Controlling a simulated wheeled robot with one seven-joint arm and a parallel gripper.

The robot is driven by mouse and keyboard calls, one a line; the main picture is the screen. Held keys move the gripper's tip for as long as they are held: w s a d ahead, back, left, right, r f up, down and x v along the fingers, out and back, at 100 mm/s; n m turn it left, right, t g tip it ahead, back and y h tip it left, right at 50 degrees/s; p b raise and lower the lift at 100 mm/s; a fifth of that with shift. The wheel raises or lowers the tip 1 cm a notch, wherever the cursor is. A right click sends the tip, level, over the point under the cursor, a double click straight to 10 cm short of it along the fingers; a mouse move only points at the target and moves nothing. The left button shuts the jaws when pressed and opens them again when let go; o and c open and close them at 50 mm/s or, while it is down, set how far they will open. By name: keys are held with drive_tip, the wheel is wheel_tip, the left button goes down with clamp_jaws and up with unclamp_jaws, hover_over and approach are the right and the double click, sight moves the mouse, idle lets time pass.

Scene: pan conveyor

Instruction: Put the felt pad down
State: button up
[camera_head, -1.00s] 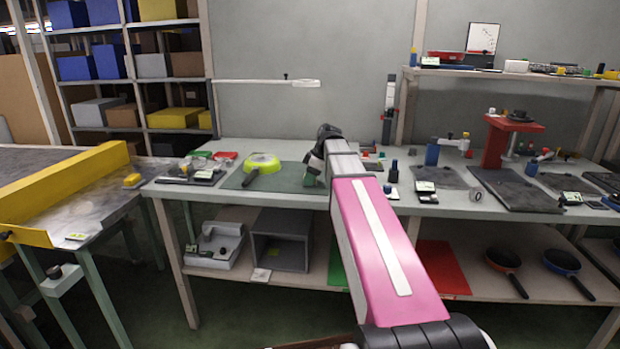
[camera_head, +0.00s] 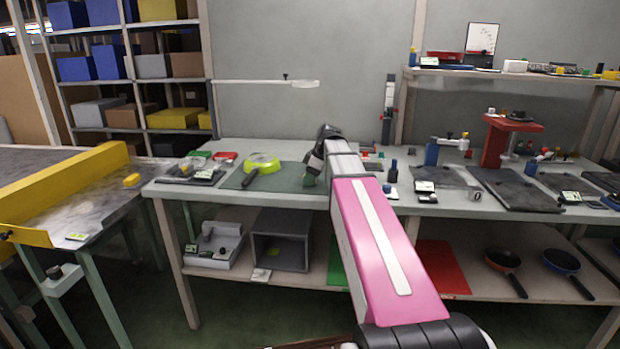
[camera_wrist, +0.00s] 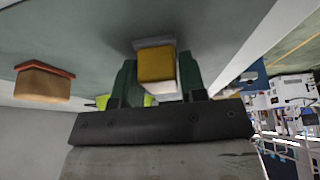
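My gripper (camera_head: 311,181) points down at the dark green mat on the bench, right of the lime-green pan (camera_head: 262,162). In the wrist view, my gripper's two dark green fingers (camera_wrist: 158,82) stand against both sides of a small block with a tan-yellow face, a white side and a thin grey layer at its far end. I take this block to be the felt pad (camera_wrist: 157,66). Its grey end is close to a grey-green surface; I cannot tell whether it touches. In the head view the pad is hidden by my gripper.
The mat (camera_head: 290,181) has bare room between pan and gripper. A brown block with a reddish layer (camera_wrist: 44,83) sits left in the wrist view.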

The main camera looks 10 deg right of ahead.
drive_tip(key=shift+s+a+f, duration=0.1)
drive_tip(key=shift+s+f, duration=0.35)
drive_tip(key=shift+s, duration=0.05)
drive_tip(key=shift+c, duration=0.2)
drive_tip(key=shift+w+r, duration=0.1)
drive_tip(key=shift+r, duration=0.35)
drive_tip(key=shift+o, duration=0.4)
drive_tip(key=w+v, duration=0.1)
drive_tip(key=v, duration=1.1)
drive_tip(key=shift+r, duration=0.2)
drive_tip(key=shift+s, duration=0.1)
